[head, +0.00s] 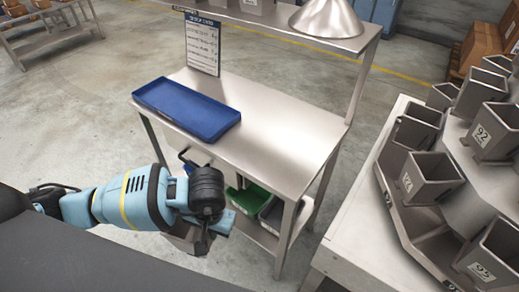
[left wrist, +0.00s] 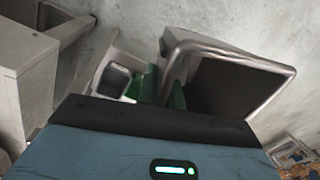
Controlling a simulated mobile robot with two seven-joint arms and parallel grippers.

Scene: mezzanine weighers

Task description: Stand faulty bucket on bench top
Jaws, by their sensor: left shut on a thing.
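The faulty bucket (head: 184,240) is a grey metal bucket, mostly hidden below my left gripper in the head view. My left gripper (head: 207,238) is shut on it, in front of the bench and lower than its top. In the left wrist view the bucket (left wrist: 240,57) shows its open, dark mouth beyond the gripper body; the fingers' contact is hidden. The steel bench top (head: 285,135) is bare in its middle and right. My right gripper is not in view.
A blue tray (head: 190,128) lies on the bench's left part, near a sign (head: 203,45). A raised shelf (head: 290,30) with a metal cone (head: 327,17) spans the back. Green (head: 248,198) and grey bins sit below. A weigher with several buckets (head: 430,178) stands right.

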